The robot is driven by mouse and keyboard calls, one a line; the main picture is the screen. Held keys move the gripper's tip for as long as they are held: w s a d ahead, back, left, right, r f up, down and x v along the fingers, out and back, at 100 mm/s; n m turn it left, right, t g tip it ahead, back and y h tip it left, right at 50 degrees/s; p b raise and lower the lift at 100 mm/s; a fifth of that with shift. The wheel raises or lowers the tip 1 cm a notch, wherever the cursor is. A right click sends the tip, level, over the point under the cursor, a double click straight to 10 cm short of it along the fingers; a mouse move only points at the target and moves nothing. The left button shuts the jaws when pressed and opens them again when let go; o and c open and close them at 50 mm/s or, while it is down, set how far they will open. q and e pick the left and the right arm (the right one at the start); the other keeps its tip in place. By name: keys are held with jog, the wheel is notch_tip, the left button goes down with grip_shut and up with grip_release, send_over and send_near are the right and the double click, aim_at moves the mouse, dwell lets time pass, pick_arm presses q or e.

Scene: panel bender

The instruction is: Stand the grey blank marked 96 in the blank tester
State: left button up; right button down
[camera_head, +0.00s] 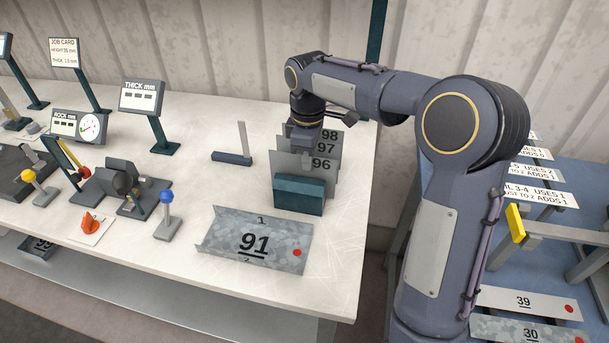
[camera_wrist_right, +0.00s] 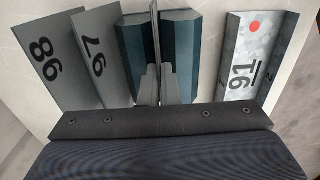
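The grey blank marked 96 (camera_head: 327,178) stands upright behind a dark teal block (camera_head: 299,196), at the front of a row of grey blanks. My right gripper (camera_head: 306,153) reaches down over its top edge. In the right wrist view the blank (camera_wrist_right: 156,40) shows edge-on as a thin plate between two teal blocks, and my right fingers (camera_wrist_right: 157,84) close in on both its faces with no clear gap. Its lower part is hidden. A dark clamp-like device (camera_head: 130,187) stands by the "THICK mm" display (camera_head: 142,97); I cannot tell whether it is the blank tester. My left gripper is out of view.
Blanks 97 (camera_wrist_right: 98,55) and 98 (camera_wrist_right: 52,60) stand close behind. A bent metal part marked 91 (camera_head: 258,240) lies in front of the teal block. A blue-knobbed lever (camera_head: 167,213) and a small dark stand (camera_head: 232,157) are to the left.

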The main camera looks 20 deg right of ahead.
dwell(0.3)
notch_tip(320, 180, up, 11)
jog(key=p, duration=1)
dwell(0.5)
jog(key=shift+s, duration=0.1)
dwell(1.5)
